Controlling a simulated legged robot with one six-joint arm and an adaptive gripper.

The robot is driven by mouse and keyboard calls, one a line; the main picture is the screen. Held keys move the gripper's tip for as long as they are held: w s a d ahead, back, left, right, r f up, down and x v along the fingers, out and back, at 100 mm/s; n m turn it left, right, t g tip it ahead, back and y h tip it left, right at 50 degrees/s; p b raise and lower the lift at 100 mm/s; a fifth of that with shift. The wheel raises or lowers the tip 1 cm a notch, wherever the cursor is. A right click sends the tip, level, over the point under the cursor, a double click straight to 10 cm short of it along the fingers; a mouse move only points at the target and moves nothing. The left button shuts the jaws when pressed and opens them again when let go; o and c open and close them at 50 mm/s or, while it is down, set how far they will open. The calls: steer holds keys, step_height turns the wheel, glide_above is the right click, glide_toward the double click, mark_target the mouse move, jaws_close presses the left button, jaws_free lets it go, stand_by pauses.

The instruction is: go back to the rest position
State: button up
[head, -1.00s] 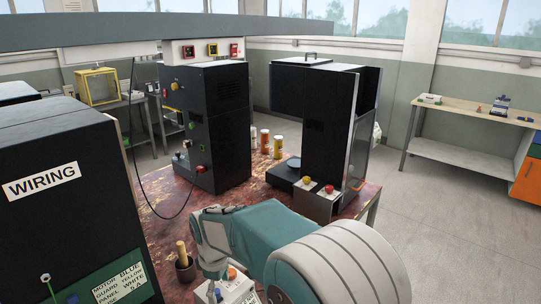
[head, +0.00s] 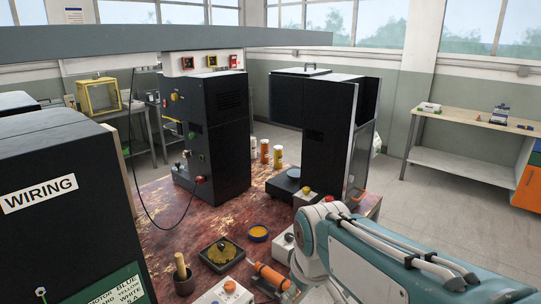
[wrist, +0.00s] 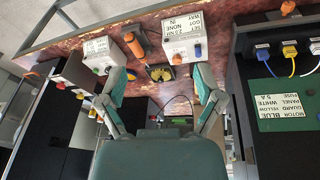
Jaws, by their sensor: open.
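My gripper (wrist: 160,84) shows in the wrist view with its two fingers spread wide and nothing between them. The view there is upside down, and the worktable (wrist: 215,18) with its items lies beyond the fingertips. In the head view my arm fills the lower right corner; I cannot make out the fingers there. The worktable's red-brown top (head: 150,215) lies left of the arm. A black dish with yellow contents (head: 221,253) and an orange-handled tool (head: 271,276) lie on it, close to my arm.
A black cabinet marked WIRING (head: 60,230) stands at the left. Two black machines (head: 215,130) (head: 318,135) stand at the back of the table. A wooden pestle in a cup (head: 182,275) stands at the front. Open floor (head: 450,220) lies to the right.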

steer(key=s+d+m+t, duration=0.2)
steer(key=s+d+m, duration=0.4)
steer(key=s+d, duration=0.3)
steer(key=s, duration=0.3)
steer(key=shift+d+r+m+t+h, duration=0.2)
steer(key=shift+r+m+t+h, duration=0.2)
